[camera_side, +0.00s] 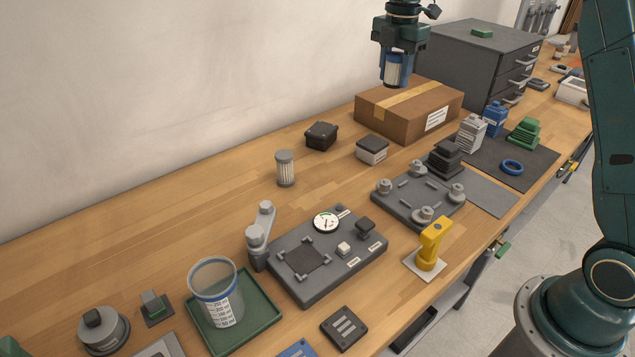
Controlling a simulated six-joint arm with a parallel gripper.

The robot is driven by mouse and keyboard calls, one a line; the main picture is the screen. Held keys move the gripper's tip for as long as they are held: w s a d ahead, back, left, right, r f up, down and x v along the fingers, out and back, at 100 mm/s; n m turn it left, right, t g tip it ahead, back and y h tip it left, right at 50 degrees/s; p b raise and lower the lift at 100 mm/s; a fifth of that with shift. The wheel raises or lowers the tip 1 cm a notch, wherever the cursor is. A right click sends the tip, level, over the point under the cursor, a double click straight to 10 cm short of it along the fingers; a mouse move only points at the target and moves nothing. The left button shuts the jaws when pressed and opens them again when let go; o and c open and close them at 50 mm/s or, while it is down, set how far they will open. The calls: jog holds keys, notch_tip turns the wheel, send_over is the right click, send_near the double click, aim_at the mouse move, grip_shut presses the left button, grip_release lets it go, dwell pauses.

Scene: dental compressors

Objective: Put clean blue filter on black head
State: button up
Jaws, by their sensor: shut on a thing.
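My gripper (396,68) is high at the top of the view, above the cardboard box. It is shut on a small upright cylinder, the filter (394,71), which shows a pale front and a dark lower end between the blue fingers. The fingers hide its sides. A black lidded block (321,136) stands farther left.
The cardboard box (395,118) and grey drawer cabinet (465,60) stand at the back. A grey pleated cylinder (285,170), grey gauge plate (285,275), yellow tool (432,243), beaker (216,290), blue bottle (495,118) and green finned block (523,134) also stand on the bench. The left rear is clear.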

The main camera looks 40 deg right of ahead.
jog(key=s+d+r, duration=0.4)
jog(key=s+d, duration=0.6)
jog(key=d, duration=0.4)
send_over(449, 145)
jog(key=shift+m, duration=0.3)
notch_tip(449, 145, down, 16)
jog(key=shift+r, duration=0.25)
jog(key=shift+f, duration=0.1)
jog(key=shift+f, duration=2.05)
jog(key=shift+f, duration=0.1)
jog(key=o, duration=1)
